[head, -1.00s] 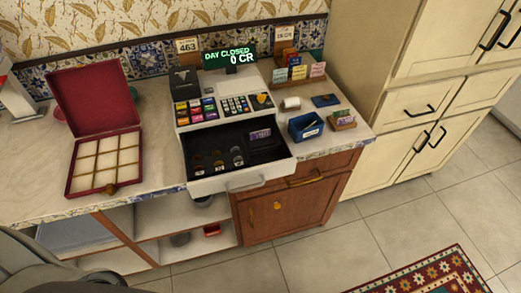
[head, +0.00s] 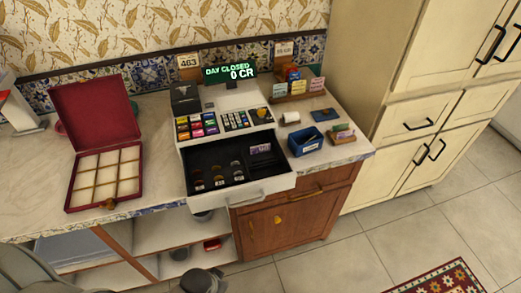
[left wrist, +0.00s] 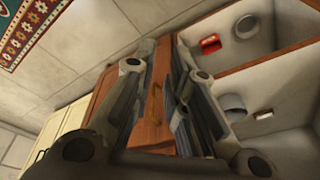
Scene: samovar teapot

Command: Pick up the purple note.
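The purple note (head: 261,149) lies in the back right compartment of the open black cash drawer (head: 225,176), below the register (head: 222,120). My left gripper (left wrist: 160,60) is open and empty in the left wrist view, its two fingers apart in front of the wooden cabinet door. In the head view a dark grey part of my arm shows at the bottom edge, in front of the counter and well below the drawer. The note does not show in the left wrist view. My right gripper is in neither view.
Several coins lie in the drawer's left part. The drawer front (head: 245,193) and its handle stick out past the counter edge. An open red box (head: 106,178) stands at the left, a blue bin (head: 305,141) at the right. Open shelves (head: 158,232) lie below the counter.

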